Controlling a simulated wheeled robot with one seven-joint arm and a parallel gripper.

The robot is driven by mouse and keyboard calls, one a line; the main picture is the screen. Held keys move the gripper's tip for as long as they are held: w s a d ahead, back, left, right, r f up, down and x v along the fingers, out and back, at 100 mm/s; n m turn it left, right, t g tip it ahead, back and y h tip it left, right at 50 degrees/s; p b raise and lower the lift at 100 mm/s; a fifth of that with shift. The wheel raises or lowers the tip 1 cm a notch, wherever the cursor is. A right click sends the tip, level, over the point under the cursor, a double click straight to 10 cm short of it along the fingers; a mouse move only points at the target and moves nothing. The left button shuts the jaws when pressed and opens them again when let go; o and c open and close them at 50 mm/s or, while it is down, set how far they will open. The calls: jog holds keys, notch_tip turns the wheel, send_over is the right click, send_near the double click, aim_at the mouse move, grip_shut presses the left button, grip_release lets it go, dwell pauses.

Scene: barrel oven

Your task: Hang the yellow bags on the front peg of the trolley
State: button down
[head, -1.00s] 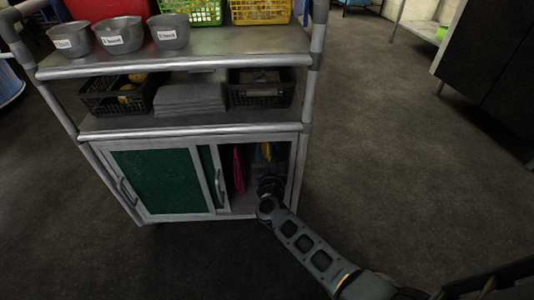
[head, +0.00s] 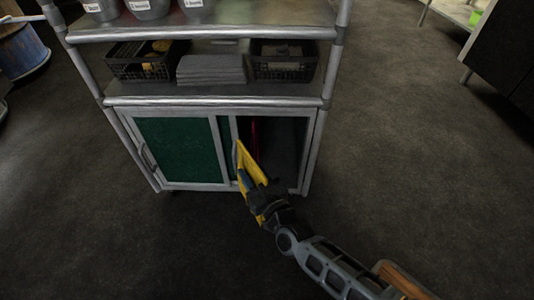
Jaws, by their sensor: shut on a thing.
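The yellow bags (head: 246,162) are held by my gripper (head: 262,192) in front of the open right part of the trolley's lower cabinet. My gripper is shut on them, and its fingertips are partly hidden by the bags. The bags hang tilted, with a bluish part beside the yellow. The trolley (head: 220,101) is a metal frame with shelves above the cabinet. I cannot make out the front peg in this view.
Green sliding doors (head: 178,148) cover the left of the cabinet. A red item (head: 256,136) shows inside the dark opening. Black baskets (head: 284,62) and a grey stack (head: 211,70) sit on the middle shelf. The floor to the right is clear.

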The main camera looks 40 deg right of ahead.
jog(key=s+a+n+y, duration=0.1)
jog(key=a+n+y, duration=0.1)
jog(key=a+y, duration=0.2)
jog(key=a, duration=0.3)
jog(key=shift+s+a+f+n+t, duration=0.3)
jog(key=shift+s+a+f+n, duration=0.05)
jog(key=shift+a+n, duration=0.05)
